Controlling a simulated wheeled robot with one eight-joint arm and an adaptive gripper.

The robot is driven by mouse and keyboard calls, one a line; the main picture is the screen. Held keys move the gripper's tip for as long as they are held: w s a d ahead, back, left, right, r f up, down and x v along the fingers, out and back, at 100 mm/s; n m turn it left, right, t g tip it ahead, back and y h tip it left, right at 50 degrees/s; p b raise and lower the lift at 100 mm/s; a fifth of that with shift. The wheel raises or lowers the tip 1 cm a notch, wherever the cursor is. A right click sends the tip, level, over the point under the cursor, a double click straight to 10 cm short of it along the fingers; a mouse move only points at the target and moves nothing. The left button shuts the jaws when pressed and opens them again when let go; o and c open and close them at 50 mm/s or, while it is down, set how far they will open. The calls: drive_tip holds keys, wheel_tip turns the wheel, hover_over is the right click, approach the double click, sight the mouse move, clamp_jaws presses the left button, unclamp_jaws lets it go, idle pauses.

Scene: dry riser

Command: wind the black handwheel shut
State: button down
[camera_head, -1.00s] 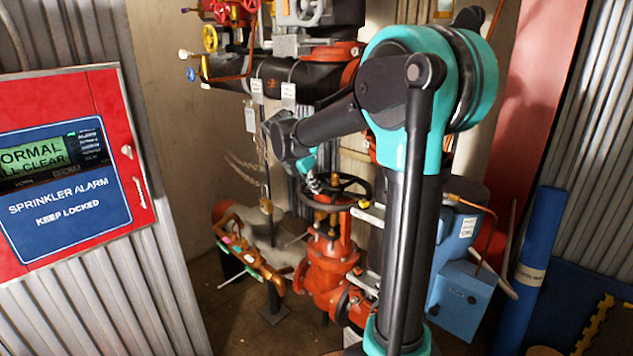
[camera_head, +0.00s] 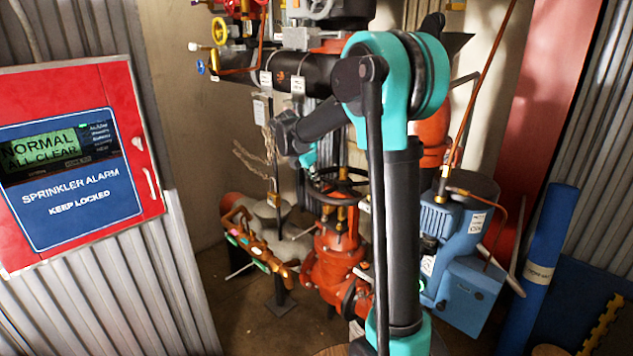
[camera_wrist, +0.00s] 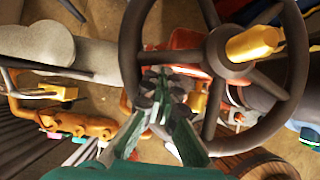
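The black handwheel (camera_head: 346,189) sits level on top of the orange-red valve (camera_head: 335,262) in the head view, partly hidden by my arm. In the wrist view the black handwheel (camera_wrist: 298,62) is large and close, with a brass stem (camera_wrist: 252,43) rising through its hub. My gripper (camera_wrist: 160,101) is at the left lower part of the rim in the wrist view. In the head view my gripper (camera_head: 311,176) is small, above the wheel's left side.
A red sprinkler alarm panel (camera_head: 75,165) reads "NORMAL ALL CLEAR" at the left. Brass pipework (camera_head: 250,243) stands left of the valve. A blue pump unit (camera_head: 455,260) and a blue post (camera_head: 540,260) stand at the right. A black pipe (camera_head: 315,75) runs above.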

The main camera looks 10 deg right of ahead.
drive_tip(key=r, duration=0.5)
drive_tip(key=shift+s+a+r, duration=0.15)
drive_tip(key=shift+s+r, duration=0.05)
drive_tip(key=shift+s, duration=0.15)
